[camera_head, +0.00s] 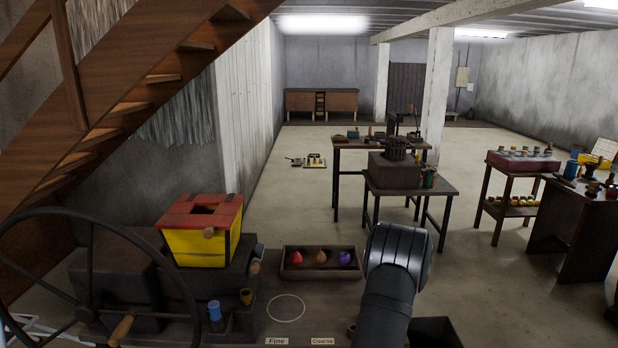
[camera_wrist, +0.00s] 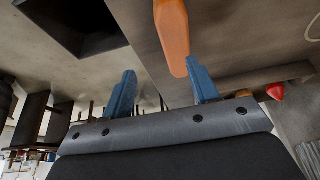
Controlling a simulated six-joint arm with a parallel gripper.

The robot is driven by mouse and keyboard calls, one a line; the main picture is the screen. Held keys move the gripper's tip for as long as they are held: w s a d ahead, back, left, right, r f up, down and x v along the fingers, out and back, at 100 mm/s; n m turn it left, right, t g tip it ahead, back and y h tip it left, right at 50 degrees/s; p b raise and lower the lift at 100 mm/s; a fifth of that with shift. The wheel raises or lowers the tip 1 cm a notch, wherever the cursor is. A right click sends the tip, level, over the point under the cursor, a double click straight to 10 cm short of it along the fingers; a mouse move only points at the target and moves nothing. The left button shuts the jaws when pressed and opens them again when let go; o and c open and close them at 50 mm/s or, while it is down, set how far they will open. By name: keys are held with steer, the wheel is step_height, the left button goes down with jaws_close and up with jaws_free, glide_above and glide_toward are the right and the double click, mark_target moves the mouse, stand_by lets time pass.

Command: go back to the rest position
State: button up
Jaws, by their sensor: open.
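My gripper (camera_wrist: 160,67) shows in the wrist view with its two blue fingers spread apart. An elongated orange object (camera_wrist: 171,32) reaches down from the top edge, its rounded end beside the right finger's tip. I cannot tell whether they touch, and nothing is clearly clamped between the fingers. In the head view my dark arm (camera_head: 388,290) rises at the lower middle right, and the fingers are hidden there.
A tray (camera_head: 320,274) holding red, orange and purple pieces stands left of my arm. A dark open box (camera_head: 437,332) lies to its right. A yellow-and-red box (camera_head: 202,247) and large wheel (camera_head: 86,312) stand left. Tables (camera_head: 425,185) stand beyond.

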steer(key=s+d+r, duration=0.5)
steer(key=s, duration=0.1)
steer(key=w+a+f, duration=0.2)
steer(key=w+a, duration=0.5)
steer(key=a, duration=0.2)
steer(key=w+a+f+n, duration=0.1)
steer(key=w+a+f, duration=0.1)
steer(key=w+a, duration=0.4)
steer(key=a, duration=0.3)
steer(key=shift+w, duration=0.35)
steer(key=shift+f, duration=0.1)
steer(key=s+d+r, duration=0.2)
steer(key=s+d, duration=0.4)
steer(key=d, duration=0.2)
steer(key=s+d+r, duration=0.1)
steer(key=s+d, duration=0.4)
steer(key=d, duration=0.3)
steer(key=shift+s+d+r+m, duration=0.15)
steer(key=shift+s+r+m, duration=0.2)
steer(key=shift+s+m, duration=0.05)
